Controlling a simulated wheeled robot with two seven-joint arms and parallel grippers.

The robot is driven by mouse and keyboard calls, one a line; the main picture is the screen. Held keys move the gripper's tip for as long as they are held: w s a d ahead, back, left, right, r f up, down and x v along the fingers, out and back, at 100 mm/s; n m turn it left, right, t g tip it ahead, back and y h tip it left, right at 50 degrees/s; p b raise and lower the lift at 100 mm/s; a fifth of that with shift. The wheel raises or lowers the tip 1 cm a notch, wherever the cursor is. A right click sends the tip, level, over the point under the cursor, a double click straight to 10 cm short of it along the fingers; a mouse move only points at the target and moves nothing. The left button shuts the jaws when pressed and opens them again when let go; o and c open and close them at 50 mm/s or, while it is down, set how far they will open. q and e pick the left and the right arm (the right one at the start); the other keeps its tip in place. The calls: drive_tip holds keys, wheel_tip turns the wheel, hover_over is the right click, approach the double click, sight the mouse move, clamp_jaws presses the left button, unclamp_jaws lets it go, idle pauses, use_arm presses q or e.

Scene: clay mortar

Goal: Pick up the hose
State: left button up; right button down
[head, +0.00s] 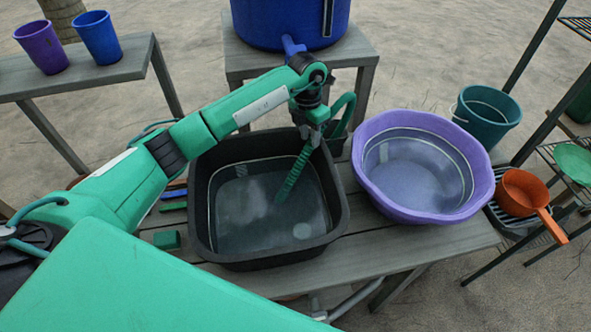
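The green ribbed hose (293,177) slants down over the black basin (340,213), its lower end above or in the water. A smooth green loop (345,106), which looks like part of the same hose, curves beside the wrist on the right. My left gripper (314,136) points down over the basin's far right rim, with its fingers closed around the upper part of the ribbed length. My arm and wrist hide where the hose meets the spout (292,45). My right gripper is out of view.
A blue barrel (270,22) stands on a stool behind. A purple tub (470,200) of water sits right of the basin on the wooden bench (400,245). A teal bucket (487,112), an orange dipper (522,192) and racks are at right. Two cups (98,38) stand at left.

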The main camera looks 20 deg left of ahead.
use_arm(q)
wheel_tip(320, 180, down, 2)
drive_tip(key=shift+d+f, duration=0.1)
drive_tip(key=shift+f, duration=0.25)
drive_tip(key=c, duration=0.5)
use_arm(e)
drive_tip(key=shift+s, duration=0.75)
use_arm(q)
drive_tip(key=shift+r, duration=0.1)
